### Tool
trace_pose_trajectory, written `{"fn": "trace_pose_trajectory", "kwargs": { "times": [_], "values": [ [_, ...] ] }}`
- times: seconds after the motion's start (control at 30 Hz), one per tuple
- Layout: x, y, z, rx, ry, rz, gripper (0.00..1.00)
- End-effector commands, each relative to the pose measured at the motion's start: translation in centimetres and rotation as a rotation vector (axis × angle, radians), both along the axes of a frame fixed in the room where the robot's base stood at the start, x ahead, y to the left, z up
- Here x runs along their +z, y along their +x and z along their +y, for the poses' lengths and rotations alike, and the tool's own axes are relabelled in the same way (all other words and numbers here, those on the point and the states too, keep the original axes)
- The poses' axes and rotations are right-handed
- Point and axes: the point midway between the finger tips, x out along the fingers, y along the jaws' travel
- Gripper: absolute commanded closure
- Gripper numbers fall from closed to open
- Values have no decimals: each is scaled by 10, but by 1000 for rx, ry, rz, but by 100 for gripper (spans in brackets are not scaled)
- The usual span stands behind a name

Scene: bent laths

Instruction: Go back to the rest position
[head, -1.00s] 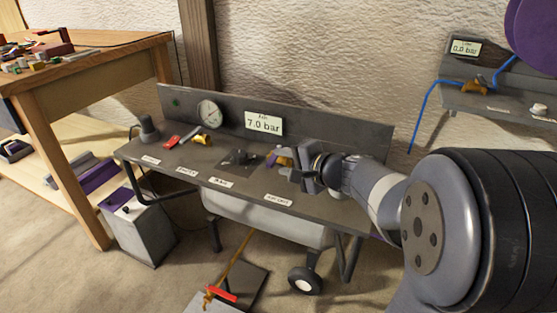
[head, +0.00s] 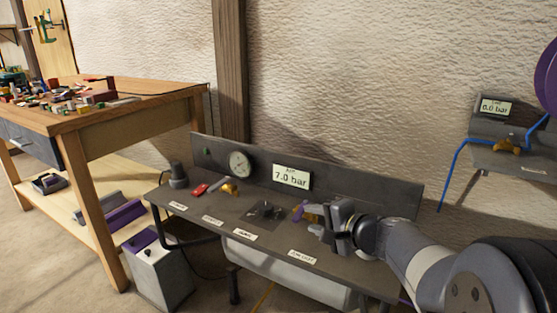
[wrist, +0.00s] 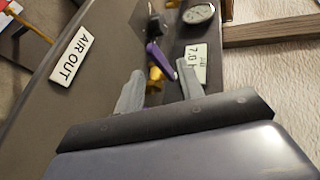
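My gripper (head: 326,220) is above the right part of the grey air bench (head: 225,222). In the wrist view its two fingers (wrist: 160,82) stand apart with nothing clamped between them. A brass valve with a purple lever (head: 306,212) is just beyond the fingertips. It also shows in the wrist view (wrist: 157,62), past the gap between the fingers. Whether a finger touches the lever, I cannot tell. The display (head: 291,177) reads 7.0 bar. The "AIR OUT" label (wrist: 73,56) lies beside the gripper in the wrist view.
A round gauge (head: 240,163), a red-handled brass valve (head: 229,188) and a dark knob (head: 265,211) are on the bench. A cluttered wooden table (head: 140,110) stands at left.

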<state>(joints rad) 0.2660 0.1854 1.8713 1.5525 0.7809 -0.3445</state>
Motion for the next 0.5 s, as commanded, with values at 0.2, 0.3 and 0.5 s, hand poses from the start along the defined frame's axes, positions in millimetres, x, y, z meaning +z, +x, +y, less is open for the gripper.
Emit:
{"fn": "trace_pose_trajectory", "kwargs": {
  "times": [0.2, 0.3, 0.5],
  "values": [
    [-15, 32, 22, 3, 0, 2, 64],
    [-20, 43, 29, 3, 0, 1, 64],
    [-25, 57, 38, 1, 0, 1, 64]
  ]
}}
